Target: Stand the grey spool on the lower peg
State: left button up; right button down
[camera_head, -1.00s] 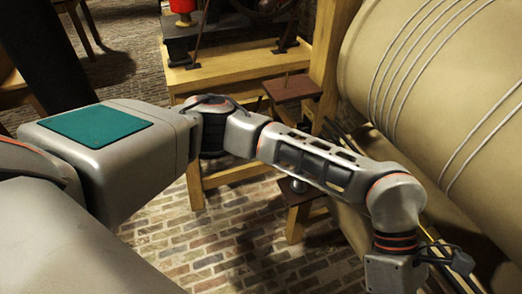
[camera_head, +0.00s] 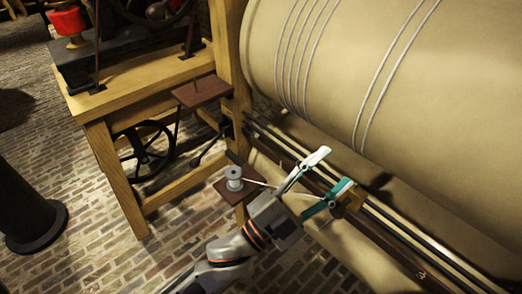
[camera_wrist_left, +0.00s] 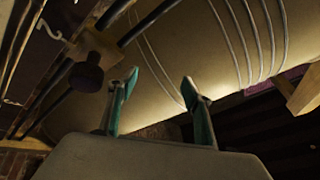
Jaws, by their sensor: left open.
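The grey spool (camera_head: 234,178) stands upright on the lower small brown plate (camera_head: 222,194) in the head view. No peg shows apart from it there; whether one runs up through the spool I cannot tell. A thin pale line runs from the spool toward my gripper. The upper brown plate (camera_head: 214,93) carries a bare thin upright peg (camera_head: 197,85). My left gripper (camera_head: 336,170) is open and empty, to the right of the spool and apart from it. Its spread fingers also show in the left wrist view (camera_wrist_left: 160,84), where the spool is not seen. My right gripper is out of view.
A large tan drum (camera_head: 390,70) wound with pale wire fills the upper right. Dark rails (camera_head: 385,235) run below it, with a wooden block (camera_head: 350,200) close to the gripper. A wooden frame (camera_head: 125,180) stands at left. Brick floor (camera_head: 90,255) is open at lower left.

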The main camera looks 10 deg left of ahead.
pick_arm(q)
jog(key=w+a+f+n+t+y, duration=0.1)
jog(key=a+f+n+y, duration=0.65)
jog(key=f, duration=0.35)
jog(key=s+a+f+n+g+y, duration=0.3)
jog(key=s+a+f, duration=0.4)
jog(key=a+f, duration=0.3)
jog(key=s+a+f+n+g+y, duration=0.3)
jog(key=s+a+f, duration=0.5)
jog(key=f, duration=0.6)
jog(key=shift+a+n+y, duration=0.45)
jog(key=shift+a+n, duration=0.2)
jog(key=shift+a, duration=0.55)
